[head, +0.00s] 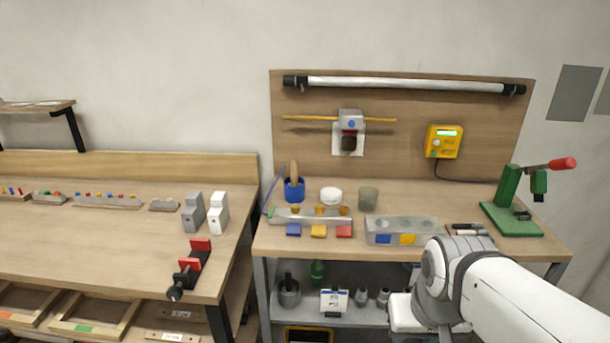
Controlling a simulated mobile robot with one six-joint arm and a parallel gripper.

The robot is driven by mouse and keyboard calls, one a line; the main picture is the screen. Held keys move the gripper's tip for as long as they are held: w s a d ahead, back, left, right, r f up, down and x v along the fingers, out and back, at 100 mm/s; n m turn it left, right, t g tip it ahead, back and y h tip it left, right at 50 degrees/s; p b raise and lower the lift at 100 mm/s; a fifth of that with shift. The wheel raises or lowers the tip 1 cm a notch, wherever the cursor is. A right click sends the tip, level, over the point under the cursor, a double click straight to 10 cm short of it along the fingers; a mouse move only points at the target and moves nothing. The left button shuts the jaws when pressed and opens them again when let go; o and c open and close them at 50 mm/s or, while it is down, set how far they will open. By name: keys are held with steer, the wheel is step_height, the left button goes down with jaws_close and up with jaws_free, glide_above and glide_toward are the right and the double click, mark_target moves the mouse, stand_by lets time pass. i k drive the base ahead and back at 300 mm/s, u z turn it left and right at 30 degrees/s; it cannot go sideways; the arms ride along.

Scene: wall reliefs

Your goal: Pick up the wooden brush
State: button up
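A light-brown wooden piece, which looks like the wooden brush (294,168), stands upright in a blue cup (294,190) at the back left of the right-hand workbench (480,252). Its lower part is hidden inside the cup. My arm reaches in from the lower right, in front of the bench, well to the right of the cup. My gripper does not show, so its state cannot be seen.
Near the cup are a white round item (331,196), a grey-green cup (368,198) and a rack (310,216). A grey block (402,230) and a green press (512,208) stand further right. A red-and-black vise (190,268) sits on the left bench.

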mark_target(294, 174)
steer(key=k, duration=0.6)
steer(key=u, duration=0.5)
steer(key=i, duration=1.75)
steer(key=z, duration=0.15)
